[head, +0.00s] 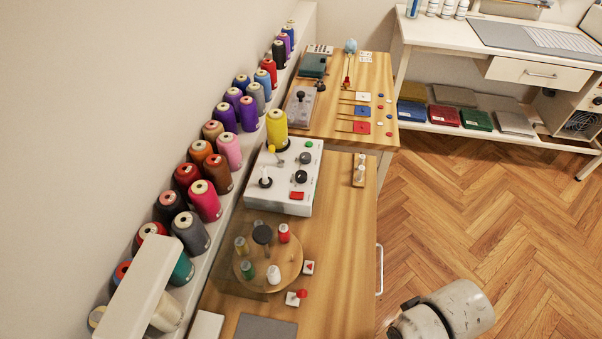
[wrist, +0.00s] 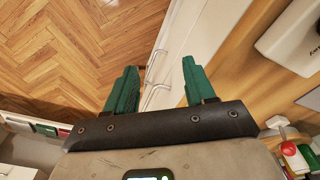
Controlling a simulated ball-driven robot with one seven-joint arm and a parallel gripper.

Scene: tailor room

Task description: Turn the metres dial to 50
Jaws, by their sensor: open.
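A white control box (head: 283,190) stands on the wooden bench in the head view. Its top has two dark round knobs, an upper one (head: 306,158) and a lower one (head: 301,177), with a red button and a green button. Their markings are too small to read, so I cannot tell which is the metres dial or its setting. My gripper (wrist: 159,68) shows in the wrist view with its two green fingers apart and nothing between them. It is over the bench's front edge, away from the box. The head view shows only part of my arm at the lower right.
A turntable (head: 271,285) with several spools stands in front of the box. A yellow thread cone (head: 277,128) is behind it, and a rack of cones lines the wall. A drawer handle (head: 379,270) projects from the bench front. The floor (head: 450,210) to the right is clear.

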